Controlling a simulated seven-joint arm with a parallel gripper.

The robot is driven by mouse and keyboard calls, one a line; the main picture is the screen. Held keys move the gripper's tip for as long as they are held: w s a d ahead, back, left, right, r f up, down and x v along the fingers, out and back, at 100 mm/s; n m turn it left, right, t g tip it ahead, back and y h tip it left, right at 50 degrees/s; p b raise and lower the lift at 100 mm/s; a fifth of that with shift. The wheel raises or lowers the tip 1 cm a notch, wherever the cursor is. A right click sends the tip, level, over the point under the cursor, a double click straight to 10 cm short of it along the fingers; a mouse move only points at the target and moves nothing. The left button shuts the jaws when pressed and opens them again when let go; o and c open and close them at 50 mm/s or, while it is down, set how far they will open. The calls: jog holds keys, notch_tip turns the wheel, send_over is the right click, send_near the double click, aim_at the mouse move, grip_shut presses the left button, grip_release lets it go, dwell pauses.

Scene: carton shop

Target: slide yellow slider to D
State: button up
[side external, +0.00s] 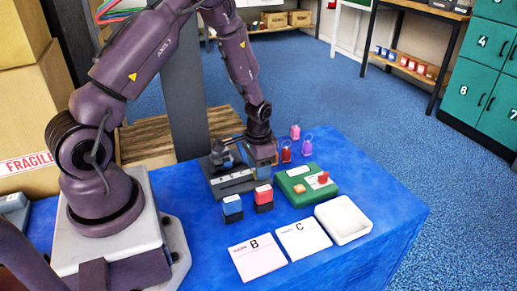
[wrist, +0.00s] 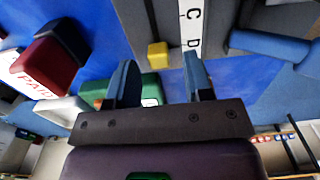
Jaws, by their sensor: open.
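The yellow slider (wrist: 157,54) is a small yellow block on a dark grey slider unit, beside a white letter strip (wrist: 190,28) where C and D can be read. The unit (side external: 232,182) also shows in the side view, under and left of my gripper. The yellow slider cannot be made out in that view. My gripper (side external: 262,158) is low over the unit's right end. In the wrist view my gripper (wrist: 159,65) is open, with the yellow slider in line with the gap between its fingers. I cannot tell whether they touch it.
A blue stamp (side external: 232,208) and a red stamp (side external: 263,198) stand in front of the unit. Cards B (side external: 258,259) and C (side external: 303,238) lie in front.

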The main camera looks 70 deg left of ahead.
notch_tip(320, 180, up, 12)
dwell(0.3)
jog(key=shift+s+f, duration=0.1)
notch_tip(320, 180, up, 11)
jog(key=n+t, duration=0.1)
jog(key=n, duration=0.1)
send_over(254, 181)
jog(key=s+d, duration=0.6)
jog(key=s+d+r+m+t, duration=0.2)
jog(key=s+d+r+t, duration=0.2)
jog(key=r, duration=0.5)
jog(key=s+d, duration=0.2)
jog(key=s, duration=0.1)
jog(key=shift+r+t, duration=0.15)
jog(key=shift+t, duration=0.15)
